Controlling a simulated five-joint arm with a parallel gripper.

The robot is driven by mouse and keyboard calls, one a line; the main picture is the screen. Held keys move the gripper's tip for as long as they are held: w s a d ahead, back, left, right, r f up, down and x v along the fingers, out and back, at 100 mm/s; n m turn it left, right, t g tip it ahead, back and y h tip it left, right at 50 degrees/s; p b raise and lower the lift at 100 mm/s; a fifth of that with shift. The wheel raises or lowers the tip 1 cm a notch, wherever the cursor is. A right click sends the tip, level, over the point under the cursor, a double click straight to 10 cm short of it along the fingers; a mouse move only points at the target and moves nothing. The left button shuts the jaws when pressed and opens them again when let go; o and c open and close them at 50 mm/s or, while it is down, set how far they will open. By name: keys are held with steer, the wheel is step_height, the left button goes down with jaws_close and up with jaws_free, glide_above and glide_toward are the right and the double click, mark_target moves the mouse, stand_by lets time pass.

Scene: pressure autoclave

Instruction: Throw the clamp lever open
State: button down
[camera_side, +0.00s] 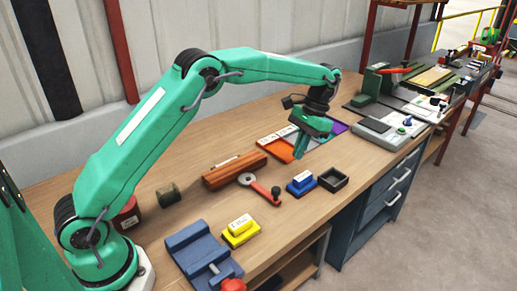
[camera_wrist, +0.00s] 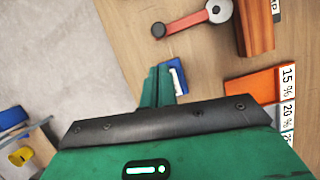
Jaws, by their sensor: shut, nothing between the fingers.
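The lever is a red arm (camera_side: 262,189) with a round grey hub at one end and a black knob at the other. It lies on the bench beside a long reddish-brown block. In the wrist view the red lever (camera_wrist: 188,22) is at the top, its knob to the left and its hub to the right. My gripper (camera_side: 300,156) is shut and empty, pointing down above the bench, behind the blue block in the side view. In the wrist view my gripper's fingers (camera_wrist: 157,75) are together, below and apart from the lever's knob.
The reddish-brown block (camera_side: 233,171) lies behind the lever. A blue block (camera_side: 300,184), an open dark box (camera_side: 333,179) and a yellow block (camera_side: 241,231) stand nearby. A blue vise-like fixture (camera_side: 200,250) is at the front. Coloured labelled panels (camera_side: 278,150) lie behind my gripper.

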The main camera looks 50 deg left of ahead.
steer(key=shift+f, duration=0.1)
steer(key=shift+x, duration=4.95)
steer(key=shift+s, duration=0.15)
